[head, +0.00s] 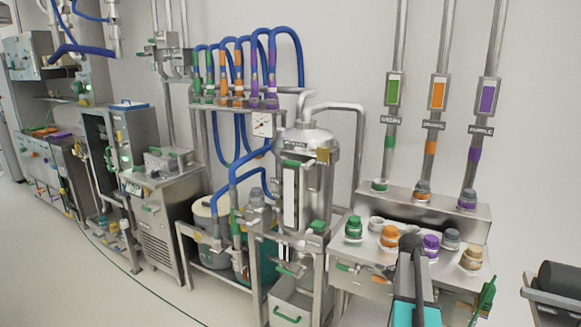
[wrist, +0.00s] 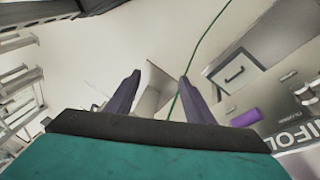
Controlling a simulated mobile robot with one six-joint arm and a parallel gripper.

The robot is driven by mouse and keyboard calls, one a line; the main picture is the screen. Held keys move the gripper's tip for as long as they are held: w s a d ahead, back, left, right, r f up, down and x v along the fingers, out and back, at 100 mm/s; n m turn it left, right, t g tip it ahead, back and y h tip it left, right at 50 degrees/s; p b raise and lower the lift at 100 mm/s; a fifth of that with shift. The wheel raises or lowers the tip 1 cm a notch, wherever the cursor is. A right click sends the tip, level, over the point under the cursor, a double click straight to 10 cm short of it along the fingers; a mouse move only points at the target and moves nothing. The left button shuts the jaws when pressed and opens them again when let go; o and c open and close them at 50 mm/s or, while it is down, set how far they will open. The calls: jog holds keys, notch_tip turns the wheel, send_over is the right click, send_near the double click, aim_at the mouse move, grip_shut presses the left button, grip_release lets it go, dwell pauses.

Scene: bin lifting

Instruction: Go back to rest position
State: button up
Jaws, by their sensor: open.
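My gripper (wrist: 158,75) shows in the wrist view with its two dark fingers spread apart and nothing held between them. Its teal body fills the bottom of that view. Beyond the fingers are pale floor and a whitish shape (wrist: 153,82), too blurred to name; I see no contact with it. In the head view, a dark and teal part of my arm (head: 415,312) rises at the bottom right, in front of the bench with coloured caps. The fingertips cannot be made out there.
A steel bench (head: 470,215) with green, orange and purple caps stands at right. A metal tank (head: 308,150) with blue hoses stands mid-view, above a pale bin (head: 291,311) with a green handle. A dark object (head: 562,280) sits at far right. Open floor (head: 60,270) lies at left.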

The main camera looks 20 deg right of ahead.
jog(key=a+f+n+g, duration=0.1)
jog(key=a+f+n, duration=0.3)
jog(key=a+f, duration=0.8)
jog(key=a+f+n+g, duration=0.1)
jog(key=a+f+n, duration=0.2)
jog(key=a+f, duration=0.9)
jog(key=s+a+f+n, duration=0.5)
jog(key=s+a+n, duration=0.3)
jog(key=a, duration=0.3)
jog(key=s+a+f+n, duration=0.5)
jog(key=s+a+n, duration=0.3)
jog(key=s+a, duration=0.2)
jog(key=shift+a+f+y, duration=0.25)
jog(key=shift+a+y, duration=0.15)
jog(key=shift+a, duration=0.45)
jog(key=shift+d, duration=0.1)
